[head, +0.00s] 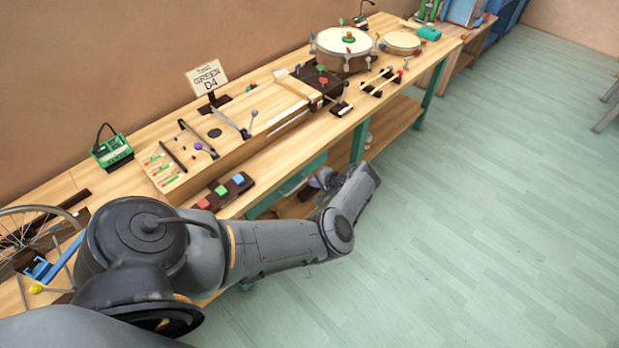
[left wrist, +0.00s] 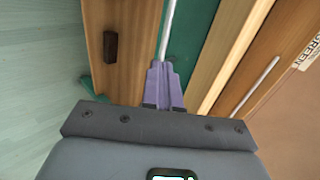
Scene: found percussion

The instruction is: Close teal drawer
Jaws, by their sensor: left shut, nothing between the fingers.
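The teal drawer (head: 302,172) sits under the front edge of the wooden workbench in the head view, partly hidden by my left arm. In the left wrist view its teal surface (left wrist: 190,42) lies beside a pale wooden edge, with a long grey bar (left wrist: 168,30) along it. How far the drawer stands out is hard to tell. My left gripper (head: 322,182) is at the bench front beside the drawer. Its purple-grey fingers (left wrist: 165,85) are shut and empty, close to the bar; contact cannot be told. My right gripper is not in view.
The bench top (head: 75,180) holds a round drum (head: 343,45), a block with coloured buttons (head: 222,192), a green device (head: 112,152) and a sign (head: 207,78). A lower shelf (head: 395,118) runs below.

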